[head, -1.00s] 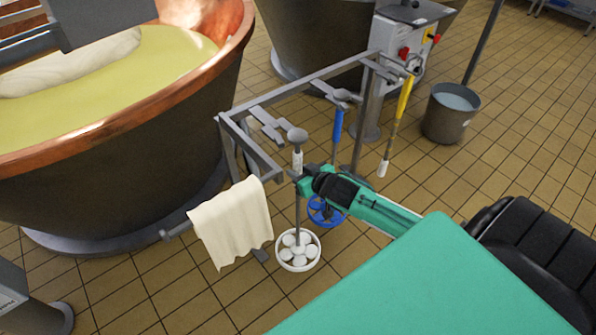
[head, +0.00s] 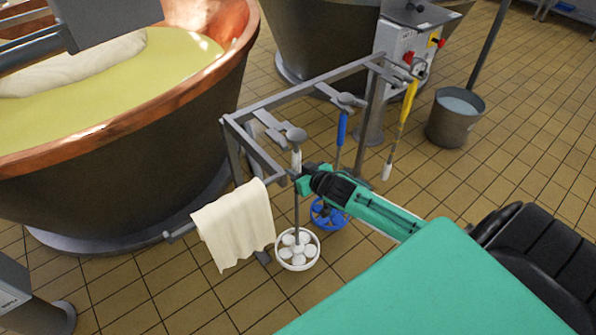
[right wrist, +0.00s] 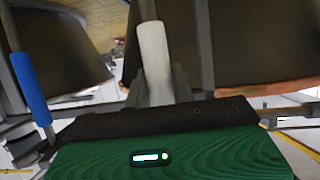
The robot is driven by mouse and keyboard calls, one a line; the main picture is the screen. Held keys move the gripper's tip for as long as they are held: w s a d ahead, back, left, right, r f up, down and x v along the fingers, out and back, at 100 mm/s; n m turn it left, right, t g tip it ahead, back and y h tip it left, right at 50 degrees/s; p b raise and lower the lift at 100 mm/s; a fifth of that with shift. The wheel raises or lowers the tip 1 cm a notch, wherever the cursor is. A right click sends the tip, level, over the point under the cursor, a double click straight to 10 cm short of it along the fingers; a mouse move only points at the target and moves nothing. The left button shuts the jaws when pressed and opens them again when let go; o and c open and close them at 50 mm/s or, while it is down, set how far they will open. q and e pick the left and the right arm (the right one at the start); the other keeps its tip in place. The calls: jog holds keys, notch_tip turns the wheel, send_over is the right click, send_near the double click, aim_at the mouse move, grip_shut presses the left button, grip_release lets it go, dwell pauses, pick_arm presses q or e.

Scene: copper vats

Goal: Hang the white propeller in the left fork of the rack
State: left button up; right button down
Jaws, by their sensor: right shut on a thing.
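The white propeller hangs upright, with its white bladed ring (head: 297,249) low over the floor and its grey knob (head: 296,135) on top. The white grip (right wrist: 154,60) stands between the fingers in the right wrist view. The left fork (head: 270,130) of the rack is beside the knob, which overlaps its end in the head view. I cannot tell whether the shaft is between the prongs. My left gripper is not in view.
The rack (head: 310,84) also holds a blue propeller (head: 341,128) in the middle fork and a yellow-handled tool (head: 408,101) at right. A cream cloth (head: 234,225) hangs on its front bar. A copper vat (head: 120,170) stands left, a bucket (head: 455,117) right.

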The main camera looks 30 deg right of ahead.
jog(key=shift+w+r, duration=0.1)
jog(key=shift+w, duration=0.4)
dwell(0.4)
jog(key=shift+w+a, duration=0.1)
jog(key=shift+w, duration=1)
dwell(0.4)
jog(key=shift+w+a, duration=0.1)
jog(key=shift+w, duration=1.25)
